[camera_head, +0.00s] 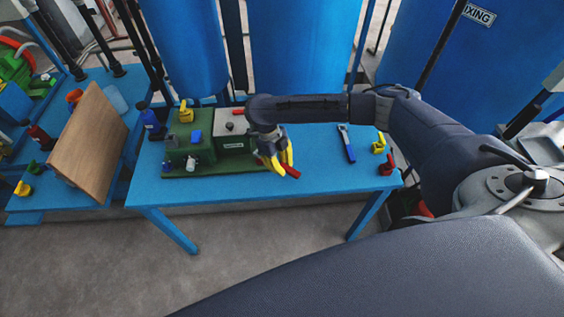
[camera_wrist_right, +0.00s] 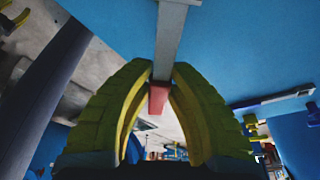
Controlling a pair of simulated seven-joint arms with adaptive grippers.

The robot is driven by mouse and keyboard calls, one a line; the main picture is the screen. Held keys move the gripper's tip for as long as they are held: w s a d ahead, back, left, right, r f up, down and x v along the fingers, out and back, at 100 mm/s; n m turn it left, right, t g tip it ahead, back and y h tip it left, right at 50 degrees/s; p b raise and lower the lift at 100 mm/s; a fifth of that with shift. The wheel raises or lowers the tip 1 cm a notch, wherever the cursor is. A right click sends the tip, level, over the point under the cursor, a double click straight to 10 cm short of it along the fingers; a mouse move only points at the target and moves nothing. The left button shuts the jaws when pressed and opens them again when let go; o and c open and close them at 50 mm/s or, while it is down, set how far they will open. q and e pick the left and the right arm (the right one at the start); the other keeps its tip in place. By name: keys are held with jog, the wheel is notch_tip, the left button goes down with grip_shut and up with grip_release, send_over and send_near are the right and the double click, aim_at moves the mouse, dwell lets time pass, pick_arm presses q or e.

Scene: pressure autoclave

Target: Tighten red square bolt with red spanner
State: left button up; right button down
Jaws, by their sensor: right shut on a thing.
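My right gripper (camera_head: 281,160) has yellow fingers and hangs over the front part of the blue table, at the right end of the green board. It is shut on the red spanner (camera_head: 291,171), whose red end sticks out toward the lower right. In the right wrist view the fingers (camera_wrist_right: 158,85) close around a bar with a grey length (camera_wrist_right: 172,40) and a red part (camera_wrist_right: 158,98). A small red piece (camera_head: 238,111) shows on top of the pale panel, but I cannot tell whether it is the red square bolt. My left gripper is not in view.
The green board (camera_head: 215,171) carries green boxes and a pale panel. A blue spanner (camera_head: 346,143) lies right of the gripper on the blue table (camera_head: 330,178). Yellow (camera_head: 379,144) and red (camera_head: 387,165) pieces stand at the right edge. Large blue tanks (camera_head: 300,50) stand behind.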

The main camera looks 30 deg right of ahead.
aim_at(284, 179)
jog(key=shift+f, duration=0.75)
jog(key=shift+f, duration=1.3)
dwell(1.5)
jog(key=c, duration=1.3)
grip_release()
jog(key=shift+o, duration=0.2)
jog(key=v, duration=1.2)
jog(key=shift+o, duration=0.5)
